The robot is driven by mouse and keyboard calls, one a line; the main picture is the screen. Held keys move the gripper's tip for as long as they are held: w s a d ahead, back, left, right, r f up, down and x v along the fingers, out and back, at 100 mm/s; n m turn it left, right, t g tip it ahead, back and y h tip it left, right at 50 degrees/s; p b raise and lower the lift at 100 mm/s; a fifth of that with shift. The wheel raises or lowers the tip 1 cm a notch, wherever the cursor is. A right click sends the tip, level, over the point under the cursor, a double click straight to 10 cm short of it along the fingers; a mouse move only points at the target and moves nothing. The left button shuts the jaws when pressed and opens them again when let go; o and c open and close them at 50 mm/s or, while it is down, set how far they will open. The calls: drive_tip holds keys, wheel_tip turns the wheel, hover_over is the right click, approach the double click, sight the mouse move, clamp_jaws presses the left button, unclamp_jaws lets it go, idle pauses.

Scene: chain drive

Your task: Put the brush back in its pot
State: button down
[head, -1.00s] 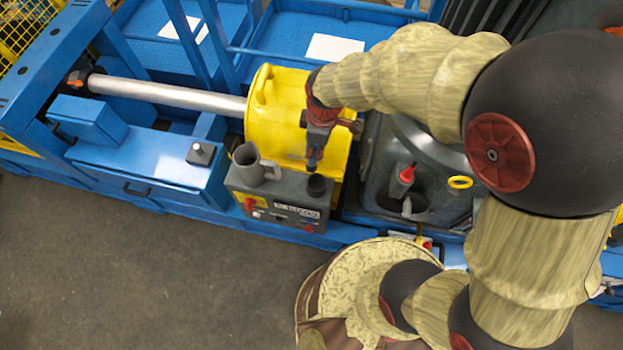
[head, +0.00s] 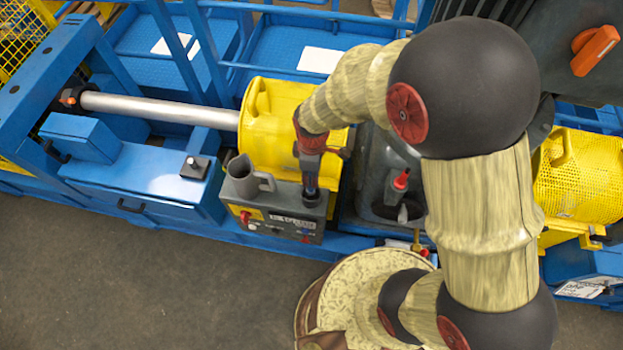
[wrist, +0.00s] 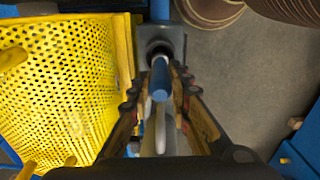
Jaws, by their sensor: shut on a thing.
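The brush (wrist: 160,82) shows in the wrist view as a blue handle between the fingers of my gripper (wrist: 161,92), which is shut on it. Beyond the handle is the dark round pot (wrist: 158,47) on the grey control box. The brush's far end lines up with the pot's mouth, but I cannot tell how deep it reaches. In the head view my gripper (head: 311,180) points down right over the pot, at the right of the control box (head: 268,215). The gripper hides most of the pot and the brush there.
A grey jug (head: 243,182) stands on the control box, left of my gripper. A yellow perforated guard (head: 270,125) is close behind. A dark tank with a red-handled tool (head: 401,180) is to the right. Open floor lies in front.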

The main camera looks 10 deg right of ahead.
drive_tip(key=shift+f, duration=1.15)
drive_tip(key=shift+f, duration=0.15)
drive_tip(key=c, duration=1.6)
unclamp_jaws()
drive_tip(key=shift+c, duration=0.2)
wheel_tip(320, 180, up, 13)
drive_tip(key=shift+d+f+p, duration=0.1)
drive_tip(key=shift+d+p, duration=0.05)
drive_tip(key=shift+p, duration=0.2)
drive_tip(key=s+d+r+m+t, duration=0.1)
drive_tip(key=s+d+r+m, duration=0.3)
drive_tip(key=r, duration=0.3)
drive_tip(key=s+d+r+m+t, duration=0.2)
drive_tip(key=s+d+r+m, duration=0.1)
drive_tip(key=r, duration=0.4)
drive_tip(key=s+d+r+m+t, duration=0.2)
drive_tip(key=s+d+r+m, duration=0.2)
drive_tip(key=r+m, duration=0.3)
drive_tip(key=shift+s+d, duration=0.3)
drive_tip(key=shift+s, duration=0.25)
